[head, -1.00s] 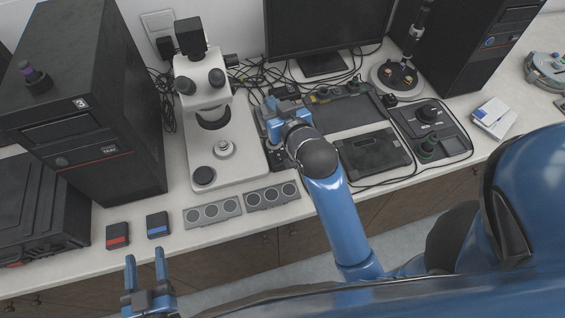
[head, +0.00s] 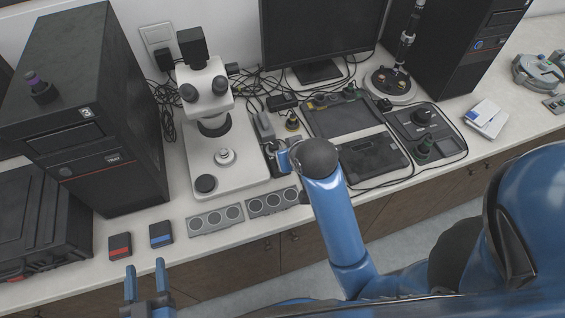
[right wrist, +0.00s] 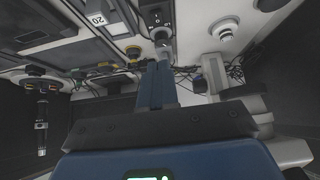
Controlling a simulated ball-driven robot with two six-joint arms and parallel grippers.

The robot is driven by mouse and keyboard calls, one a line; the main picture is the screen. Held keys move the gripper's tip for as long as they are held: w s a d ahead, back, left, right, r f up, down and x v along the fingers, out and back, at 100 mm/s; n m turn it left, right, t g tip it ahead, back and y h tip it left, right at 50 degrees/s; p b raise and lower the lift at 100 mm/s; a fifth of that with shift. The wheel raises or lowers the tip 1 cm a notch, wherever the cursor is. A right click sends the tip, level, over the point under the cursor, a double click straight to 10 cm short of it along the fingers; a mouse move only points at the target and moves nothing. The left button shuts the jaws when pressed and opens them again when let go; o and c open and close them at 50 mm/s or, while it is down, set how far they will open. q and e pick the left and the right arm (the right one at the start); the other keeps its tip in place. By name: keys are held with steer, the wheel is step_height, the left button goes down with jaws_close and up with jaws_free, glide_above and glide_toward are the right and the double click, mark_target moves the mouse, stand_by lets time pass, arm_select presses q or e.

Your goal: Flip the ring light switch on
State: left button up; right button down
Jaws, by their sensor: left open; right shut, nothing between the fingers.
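A small grey and black control box (head: 264,126) stands just right of the white microscope (head: 228,165) in the head view. My arm partly covers its near end. In the right wrist view the control box (right wrist: 155,17) shows a dark face with small round details; I cannot tell the switch's position. My right gripper (right wrist: 160,58) is shut and empty, its tips just below that face in the picture. I cannot tell if they touch it. In the head view my right gripper (head: 284,158) is mostly hidden by its wrist. My left gripper (head: 145,268) is open and empty at the bench's front edge.
Two grey strips with round recesses (head: 216,219) lie in front of the microscope. Red-marked (head: 120,246) and blue-marked (head: 160,235) boxes lie left of them. Dark pads (head: 373,153) and cables crowd the right side. A black computer tower (head: 90,120) stands left.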

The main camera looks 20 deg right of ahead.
steer(key=x, duration=0.9)
steer(key=shift+w+f+p, duration=0.15)
steer(key=shift+p, duration=0.15)
step_height(320, 180, down, 3)
steer(key=shift+f+p, duration=0.1)
steer(key=shift+p, duration=0.2)
steer(key=shift+f, duration=0.65)
steer(key=shift+s+f, duration=0.2)
steer(key=shift+f, duration=0.05)
steer(key=shift+r+p, duration=0.15)
steer(key=shift+p, duration=0.15)
steer(key=shift+r+p, duration=0.65)
steer(key=shift+p, duration=0.1)
